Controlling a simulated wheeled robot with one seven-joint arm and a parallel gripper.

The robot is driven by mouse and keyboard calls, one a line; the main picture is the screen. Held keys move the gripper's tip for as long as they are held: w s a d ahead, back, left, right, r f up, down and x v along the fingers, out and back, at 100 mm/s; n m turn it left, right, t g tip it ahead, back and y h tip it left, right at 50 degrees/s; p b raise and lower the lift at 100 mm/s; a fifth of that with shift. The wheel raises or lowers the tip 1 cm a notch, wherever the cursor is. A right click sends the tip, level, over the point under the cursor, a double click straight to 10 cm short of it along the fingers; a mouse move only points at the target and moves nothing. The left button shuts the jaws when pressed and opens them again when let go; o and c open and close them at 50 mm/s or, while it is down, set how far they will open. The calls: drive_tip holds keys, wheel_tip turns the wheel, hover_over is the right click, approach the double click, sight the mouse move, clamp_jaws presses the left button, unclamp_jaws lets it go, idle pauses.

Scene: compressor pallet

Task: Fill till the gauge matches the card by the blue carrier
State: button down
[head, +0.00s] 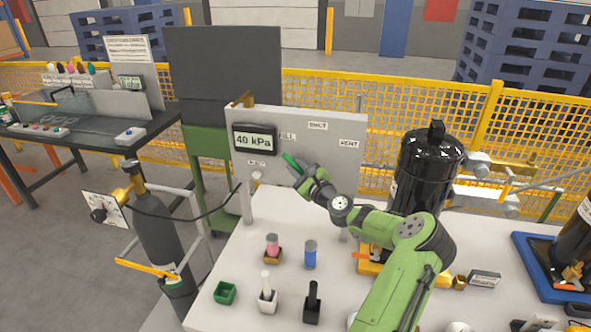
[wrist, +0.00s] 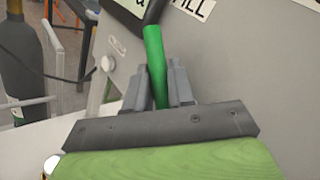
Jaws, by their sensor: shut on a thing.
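The gauge (head: 255,139) on the grey panel (head: 310,122) reads 40 kPa. A green handle (head: 290,160) points up and left, towards the partly covered FILL label (head: 287,136). SHUT (head: 317,126) and VENT (head: 349,144) labels are to its right. My gripper (head: 299,169) is shut on the green handle, which stands between the fingers in the wrist view (wrist: 153,45). The handle's mount is hidden behind my gripper. The blue carrier (head: 525,262) is at the right, holding a dark vessel. A small card (head: 485,278) lies left of it; its writing is too small to read.
A black compressor (head: 430,165) stands on a yellow carrier (head: 372,268) behind my arm. Small bottles and holders, including a blue one (head: 310,256) and a green tray (head: 225,293), stand at the front left. A gas cylinder (head: 160,235) with a hose is left of the table.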

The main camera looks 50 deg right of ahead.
drive_tip(key=s+m+t+h, duration=0.1)
drive_tip(key=m, duration=0.1)
drive_tip(key=s+d+r+m+t+h+b, duration=0.1)
drive_tip(key=m+h, duration=0.1)
drive_tip(key=shift+s+r+m+t, duration=0.2)
drive_tip(key=shift+m+t, duration=0.1)
drive_tip(key=shift+t, duration=0.1)
drive_tip(key=shift+s+d+r+m+h+b, duration=0.15)
drive_tip(key=shift+s+m+h+b, duration=0.15)
drive_tip(key=shift+m+h, duration=0.5)
drive_tip(key=shift+s+d+m+h+b, duration=0.25)
drive_tip(key=shift+s+m+h, duration=0.3)
drive_tip(key=shift+m, duration=0.3)
drive_tip(key=shift+s+d+r+m+h+b, duration=0.1)
drive_tip(key=shift+s+m+h+b, duration=0.15)
drive_tip(key=shift+m+h, duration=0.55)
drive_tip(key=c, duration=1.3)
unclamp_jaws()
drive_tip(key=shift+c, duration=0.2)
drive_tip(key=shift+s, duration=0.1)
drive_tip(key=v, duration=1.5)
drive_tip(key=shift+s+f, duration=0.2)
drive_tip(key=shift+f, duration=0.15)
